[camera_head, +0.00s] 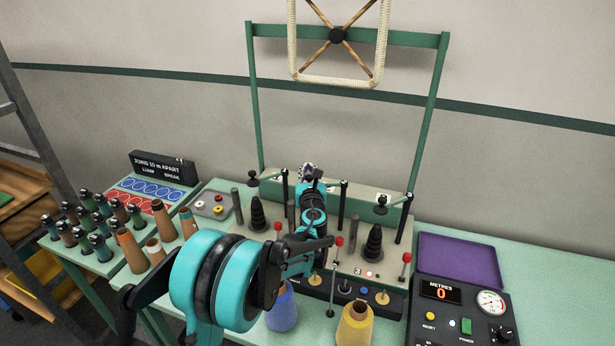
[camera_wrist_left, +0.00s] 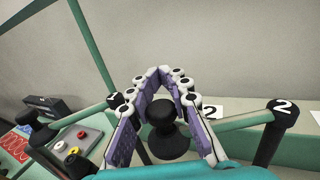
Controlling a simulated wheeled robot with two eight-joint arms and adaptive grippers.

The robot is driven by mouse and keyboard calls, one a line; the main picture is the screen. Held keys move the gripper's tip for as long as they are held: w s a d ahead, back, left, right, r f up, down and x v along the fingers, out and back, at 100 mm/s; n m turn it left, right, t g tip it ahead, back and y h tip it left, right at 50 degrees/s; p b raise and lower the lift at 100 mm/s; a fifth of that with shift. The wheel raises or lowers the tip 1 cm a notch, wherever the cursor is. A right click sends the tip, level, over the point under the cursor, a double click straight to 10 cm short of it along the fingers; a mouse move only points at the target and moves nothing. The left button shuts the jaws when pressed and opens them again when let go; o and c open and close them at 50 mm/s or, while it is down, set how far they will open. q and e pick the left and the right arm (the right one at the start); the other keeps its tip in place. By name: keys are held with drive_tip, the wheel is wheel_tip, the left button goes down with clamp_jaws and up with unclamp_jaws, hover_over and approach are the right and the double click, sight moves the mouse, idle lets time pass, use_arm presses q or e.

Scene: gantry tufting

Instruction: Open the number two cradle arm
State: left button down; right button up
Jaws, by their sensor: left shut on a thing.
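My left gripper (camera_head: 309,172) reaches over the middle of the winding bench. In the left wrist view its two purple-padded fingers (camera_wrist_left: 163,84) close around a dark knob-like part (camera_wrist_left: 168,130) of the number two cradle arm. The green bar (camera_wrist_left: 240,122) of that arm runs right to a black pivot post (camera_wrist_left: 282,112) marked 2. In the head view a middle black post (camera_head: 343,190) stands just right of the gripper, and the held part is mostly hidden by the gripper. My right gripper is not in view.
Neighbouring cradle arms carry black cups at left (camera_head: 253,181) and right (camera_head: 381,205). Black cones (camera_head: 258,214) and red-knobbed levers (camera_head: 404,258) stand close by. Yarn cones (camera_head: 355,325) are in front. A metre counter box (camera_head: 460,310) and purple tray (camera_head: 458,260) lie right.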

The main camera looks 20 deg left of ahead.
use_arm(q)
drive_tip(key=w+d+m+h, duration=0.2)
drive_tip(key=w+m+h, duration=0.6)
drive_tip(key=h, duration=0.5)
drive_tip(key=shift+d+m+g+h, duration=0.3)
drive_tip(key=shift+d+m, duration=0.1)
drive_tip(key=c, duration=1.5)
unclamp_jaws()
drive_tip(key=v, duration=1.2)
